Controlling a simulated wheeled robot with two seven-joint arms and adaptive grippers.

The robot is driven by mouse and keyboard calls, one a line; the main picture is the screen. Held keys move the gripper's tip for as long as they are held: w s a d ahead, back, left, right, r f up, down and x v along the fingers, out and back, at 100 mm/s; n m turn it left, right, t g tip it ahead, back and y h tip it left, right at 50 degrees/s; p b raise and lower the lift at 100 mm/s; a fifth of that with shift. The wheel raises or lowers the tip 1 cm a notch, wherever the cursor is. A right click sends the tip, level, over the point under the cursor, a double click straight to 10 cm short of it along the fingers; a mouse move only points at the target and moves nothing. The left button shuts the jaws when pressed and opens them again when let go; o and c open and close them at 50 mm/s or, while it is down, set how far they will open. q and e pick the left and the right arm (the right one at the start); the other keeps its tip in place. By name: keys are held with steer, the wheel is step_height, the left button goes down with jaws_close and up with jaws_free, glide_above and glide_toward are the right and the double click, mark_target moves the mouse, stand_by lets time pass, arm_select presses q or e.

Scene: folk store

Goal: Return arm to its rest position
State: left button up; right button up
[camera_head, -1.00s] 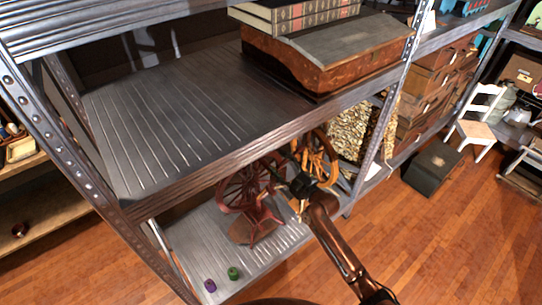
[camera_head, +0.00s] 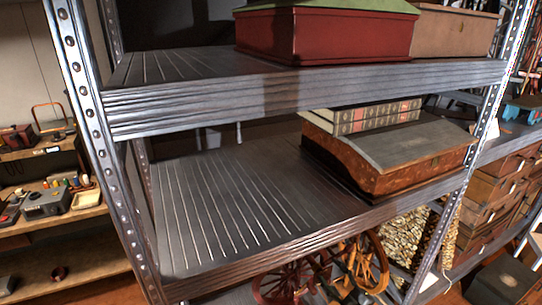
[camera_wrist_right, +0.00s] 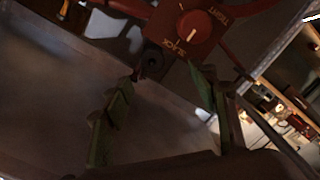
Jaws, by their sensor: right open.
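My right gripper (camera_wrist_right: 163,90) shows in the right wrist view with its two greenish fingers spread apart and nothing between them. Ahead of the fingertips is a dark red body with a round dial (camera_wrist_right: 195,26) and white lettering; whether a finger touches it cannot be told. A dark red wheel (camera_head: 286,284) and an orange-brown wheel (camera_head: 372,268) stand there under the middle shelf. My left gripper is not in view.
The metal middle shelf (camera_head: 215,215) is bare on its left half. A wooden slant-top box (camera_head: 350,165) and books (camera_head: 375,115) stand on its right. A red box (camera_head: 325,35) is on the upper shelf. Metal posts (camera_head: 90,120) bound the rack.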

steer(key=s+f+m+g+h, duration=0.3)
steer(key=s+f+m+g, duration=0.25)
steer(key=s+f, duration=1)
steer(key=s+d+f+m+g+h, duration=0.1)
steer(key=s+d+m+g, duration=0.2)
steer(key=s, duration=0.6)
steer(key=s+d+f+m+g+h, duration=0.1)
steer(key=s+d+m+g+h, duration=0.1)
steer(key=s, duration=0.7)
steer(key=s+d+f+m+g+h, duration=0.1)
steer(key=s+d+m+g, duration=0.2)
steer(key=s, duration=0.6)
step_height(320, 180, down, 29)
steer(key=s+a, duration=0.2)
steer(key=s+f+n+g, duration=0.1)
steer(key=s+f+g, duration=0.1)
steer(key=s+f, duration=1.6)
steer(key=shift+s+f+y, duration=0.15)
steer(key=shift+s+y, duration=0.25)
steer(key=shift+s, duration=0.3)
